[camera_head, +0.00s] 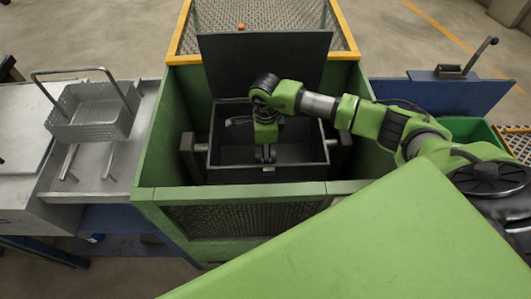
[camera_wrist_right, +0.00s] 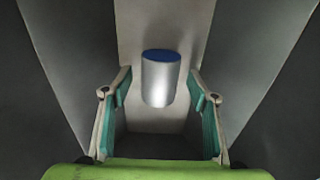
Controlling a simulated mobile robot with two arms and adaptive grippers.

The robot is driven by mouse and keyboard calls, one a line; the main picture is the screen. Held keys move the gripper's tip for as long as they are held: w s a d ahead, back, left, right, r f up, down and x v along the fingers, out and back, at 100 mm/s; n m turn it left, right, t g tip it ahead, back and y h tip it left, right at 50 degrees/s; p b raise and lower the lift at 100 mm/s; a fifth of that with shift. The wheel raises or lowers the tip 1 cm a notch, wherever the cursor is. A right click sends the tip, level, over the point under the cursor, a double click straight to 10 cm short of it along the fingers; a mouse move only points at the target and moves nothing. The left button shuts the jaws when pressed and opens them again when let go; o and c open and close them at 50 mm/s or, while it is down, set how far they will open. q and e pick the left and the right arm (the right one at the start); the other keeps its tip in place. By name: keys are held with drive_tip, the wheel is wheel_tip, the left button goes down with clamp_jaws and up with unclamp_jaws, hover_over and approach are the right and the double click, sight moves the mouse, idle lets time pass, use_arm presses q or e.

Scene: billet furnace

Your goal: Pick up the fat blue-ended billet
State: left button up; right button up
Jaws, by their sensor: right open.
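The fat billet (camera_wrist_right: 159,82) is a short silver cylinder with a blue end, seen in the right wrist view near the middle. Its blue end faces up in that picture. My right gripper (camera_wrist_right: 160,98) is open, with one finger on each side of the billet and a visible gap at both sides. In the head view my right gripper (camera_head: 265,154) points down into a dark open box (camera_head: 225,174). The billet cannot be made out there. My left gripper is not in view.
Green walls (camera_head: 150,165) surround the dark box, with a raised dark lid (camera_head: 265,62) behind it. A wire basket (camera_head: 90,128) stands on the metal bench at left. A blue surface (camera_head: 440,95) lies at right. Sloping grey walls flank the billet in the wrist view.

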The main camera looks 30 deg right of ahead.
drive_tip(key=shift+f, duration=0.6)
clamp_jaws()
drive_tip(key=shift+w+r, duration=0.15)
